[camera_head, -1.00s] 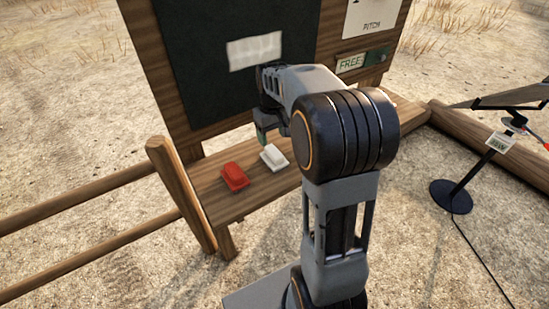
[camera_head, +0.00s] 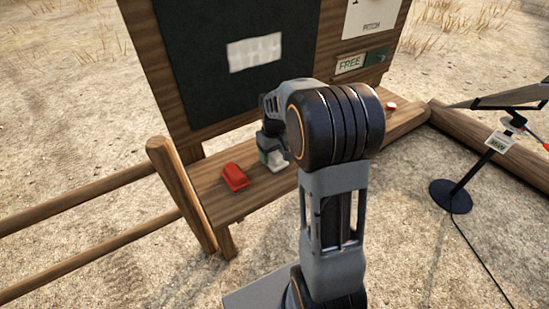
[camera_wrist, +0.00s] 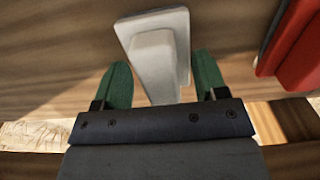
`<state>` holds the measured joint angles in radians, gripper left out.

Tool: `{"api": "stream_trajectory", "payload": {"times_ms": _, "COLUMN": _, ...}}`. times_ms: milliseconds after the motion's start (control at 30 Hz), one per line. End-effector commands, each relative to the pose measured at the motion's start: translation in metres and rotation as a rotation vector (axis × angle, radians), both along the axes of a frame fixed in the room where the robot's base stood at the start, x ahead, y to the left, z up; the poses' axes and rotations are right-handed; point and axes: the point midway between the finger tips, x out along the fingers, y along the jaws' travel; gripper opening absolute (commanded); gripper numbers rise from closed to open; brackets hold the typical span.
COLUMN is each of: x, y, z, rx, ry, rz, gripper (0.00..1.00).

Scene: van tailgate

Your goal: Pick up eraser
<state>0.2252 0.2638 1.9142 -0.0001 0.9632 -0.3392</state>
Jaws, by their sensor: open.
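A white block with a raised grip on top, which looks like an eraser (camera_wrist: 158,60), lies on the wooden ledge. In the head view this white eraser (camera_head: 277,162) is partly hidden by my wrist. A red block of similar shape (camera_head: 234,177) lies to its left on the ledge; it also shows at the right edge of the wrist view (camera_wrist: 298,45). My gripper (camera_wrist: 163,80) is open, with a green finger on each side of the white eraser's grip. I cannot tell whether the fingers touch it.
The ledge (camera_head: 222,202) runs below a dark board (camera_head: 210,70) with a pale smudge. A small red-and-white item (camera_head: 391,106) sits on the ledge's right part. A wooden post (camera_head: 180,190) stands at the left end. A black stand (camera_head: 470,182) is at right.

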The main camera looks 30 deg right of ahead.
Motion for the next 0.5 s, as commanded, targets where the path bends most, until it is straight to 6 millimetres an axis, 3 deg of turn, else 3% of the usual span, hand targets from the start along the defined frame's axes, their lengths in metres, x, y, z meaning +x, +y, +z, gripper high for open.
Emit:
{"api": "stream_trajectory", "payload": {"times_ms": 67, "x": 0.0000, "y": 0.0001, "z": 0.0001, "rx": 0.000, "ry": 0.000, "rz": 0.000, "gripper": 0.63}}
{"api": "stream_trajectory", "payload": {"times_ms": 500, "x": 0.0001, "y": 0.0001, "z": 0.0003, "rx": 0.000, "ry": 0.000, "rz": 0.000, "gripper": 0.21}}
